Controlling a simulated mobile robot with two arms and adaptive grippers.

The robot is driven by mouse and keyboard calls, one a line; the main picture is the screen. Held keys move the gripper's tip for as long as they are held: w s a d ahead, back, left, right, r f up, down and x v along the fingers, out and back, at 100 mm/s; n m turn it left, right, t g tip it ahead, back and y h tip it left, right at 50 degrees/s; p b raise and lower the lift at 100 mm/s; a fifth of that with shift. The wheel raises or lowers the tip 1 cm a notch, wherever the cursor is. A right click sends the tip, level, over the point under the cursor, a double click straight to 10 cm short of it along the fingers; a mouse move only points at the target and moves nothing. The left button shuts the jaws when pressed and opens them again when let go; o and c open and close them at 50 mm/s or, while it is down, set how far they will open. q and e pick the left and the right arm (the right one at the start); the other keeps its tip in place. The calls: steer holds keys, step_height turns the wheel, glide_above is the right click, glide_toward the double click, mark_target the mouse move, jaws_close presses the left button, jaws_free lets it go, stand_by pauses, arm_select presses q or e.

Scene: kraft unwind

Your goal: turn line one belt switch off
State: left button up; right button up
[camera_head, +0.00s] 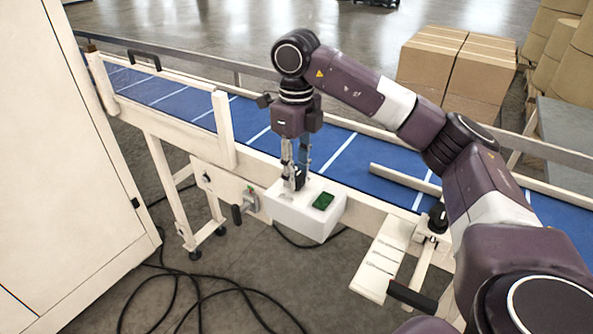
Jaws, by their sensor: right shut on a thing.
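A white switch box (294,215) is fixed to the near side of the conveyor frame. My right gripper (293,182) points down onto the left part of the box top, shut on a small dark switch knob (299,179). The fingers partly hide the knob, so its exact position cannot be told. The blue conveyor belt (345,172) with white cross lines runs behind the box. My left gripper is not in view.
A tall white cabinet (62,150) stands at the left. Black cables (215,294) lie on the floor in front. Cardboard boxes (455,68) stand behind the conveyor at the right. A white plate (382,262) and a black handle (412,297) jut out near my right arm.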

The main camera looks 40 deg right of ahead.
steer(key=o, duration=1.2)
steer(key=shift+c, duration=0.2)
step_height(320, 180, up, 12)
steer(key=shift+r, duration=0.1)
